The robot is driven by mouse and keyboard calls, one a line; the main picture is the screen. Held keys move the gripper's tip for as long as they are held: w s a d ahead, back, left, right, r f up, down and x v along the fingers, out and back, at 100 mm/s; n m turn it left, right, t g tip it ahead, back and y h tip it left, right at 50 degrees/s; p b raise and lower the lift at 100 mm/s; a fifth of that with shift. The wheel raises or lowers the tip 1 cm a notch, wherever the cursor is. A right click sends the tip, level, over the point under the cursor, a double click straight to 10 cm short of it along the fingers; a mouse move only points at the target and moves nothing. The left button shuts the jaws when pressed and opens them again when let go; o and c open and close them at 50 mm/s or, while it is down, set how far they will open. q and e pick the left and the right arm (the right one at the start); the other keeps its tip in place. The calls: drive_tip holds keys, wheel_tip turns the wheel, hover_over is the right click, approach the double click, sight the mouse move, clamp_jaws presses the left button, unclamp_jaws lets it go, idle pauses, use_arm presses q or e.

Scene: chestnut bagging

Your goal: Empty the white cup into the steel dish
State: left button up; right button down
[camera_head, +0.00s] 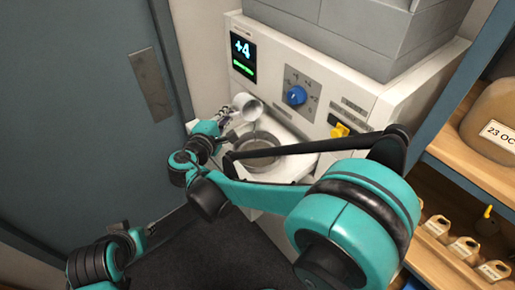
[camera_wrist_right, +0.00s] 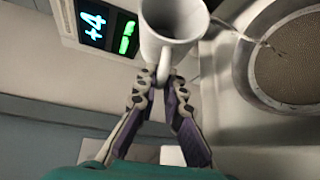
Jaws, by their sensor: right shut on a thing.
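The white cup (camera_head: 241,101) is held above the back left of the steel dish, tilted with its mouth toward the dish. My right gripper (camera_head: 225,118) is shut on the cup's handle, which shows between the fingertips (camera_wrist_right: 162,76) in the right wrist view. There the cup (camera_wrist_right: 157,48) shows its grey inside. A thin brownish streak runs from near the cup's rim to the dish. The steel dish (camera_head: 273,142) is round; in the right wrist view its rim (camera_wrist_right: 246,84) surrounds a brown, grainy surface. My left gripper is not in view.
The dish sits on a pale ledge of a white machine (camera_head: 330,65) with a "+4" display (camera_head: 243,57), a blue knob (camera_head: 296,95) and a yellow part (camera_head: 340,131). A blue-grey door (camera_head: 80,80) is at left. Wooden shelves with labelled containers stand at right.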

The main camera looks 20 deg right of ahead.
drive_tip(key=shift+s+r+b, duration=0.15)
drive_tip(key=shift+s+b, duration=0.15)
drive_tip(key=shift+s, duration=0.25)
drive_tip(key=shift+w+d+r+m+t+h+b, duration=0.1)
drive_tip(key=shift+r+m+t+h+b, duration=0.1)
drive_tip(key=shift+m+t+b, duration=0.25)
drive_tip(key=shift+w+d+r+m+t+h+b, duration=0.1)
drive_tip(key=shift+m+t+h+b, duration=0.1)
drive_tip(key=shift+m+t+b, duration=0.2)
idle(0.5)
drive_tip(key=shift+s+r, duration=0.1)
drive_tip(key=shift+r, duration=0.3)
